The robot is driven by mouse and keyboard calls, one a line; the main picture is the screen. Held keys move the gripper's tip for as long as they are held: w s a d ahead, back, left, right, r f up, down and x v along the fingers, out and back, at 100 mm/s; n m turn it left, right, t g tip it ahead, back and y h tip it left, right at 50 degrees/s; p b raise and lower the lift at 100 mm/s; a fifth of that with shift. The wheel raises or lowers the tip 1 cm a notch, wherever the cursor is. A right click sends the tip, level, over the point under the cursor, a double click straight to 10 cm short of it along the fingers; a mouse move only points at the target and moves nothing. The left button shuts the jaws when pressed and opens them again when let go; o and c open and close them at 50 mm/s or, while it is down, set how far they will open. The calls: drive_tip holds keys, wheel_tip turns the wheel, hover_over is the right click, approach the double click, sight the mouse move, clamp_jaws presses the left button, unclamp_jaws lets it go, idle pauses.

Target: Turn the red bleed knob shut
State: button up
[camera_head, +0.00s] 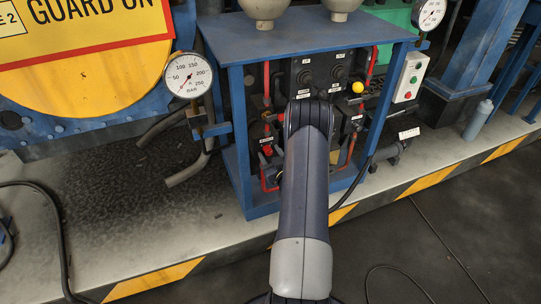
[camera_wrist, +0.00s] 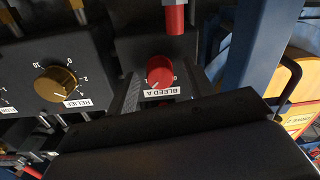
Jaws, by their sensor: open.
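In the head view my own arm covers the gripper and the middle of the panel. A red knob (camera_head: 267,150) shows left of the arm, but I cannot tell if it is the same one.
A brass relief knob (camera_wrist: 57,84) sits left of the red one, and a red pipe (camera_wrist: 174,17) rises above it. A blue frame (camera_head: 246,172) surrounds the panel. Gauges (camera_head: 188,77) and a push-button box (camera_head: 410,77) flank it. The floor in front holds a few cables.

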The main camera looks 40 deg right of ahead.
drive_tip(key=c, duration=1)
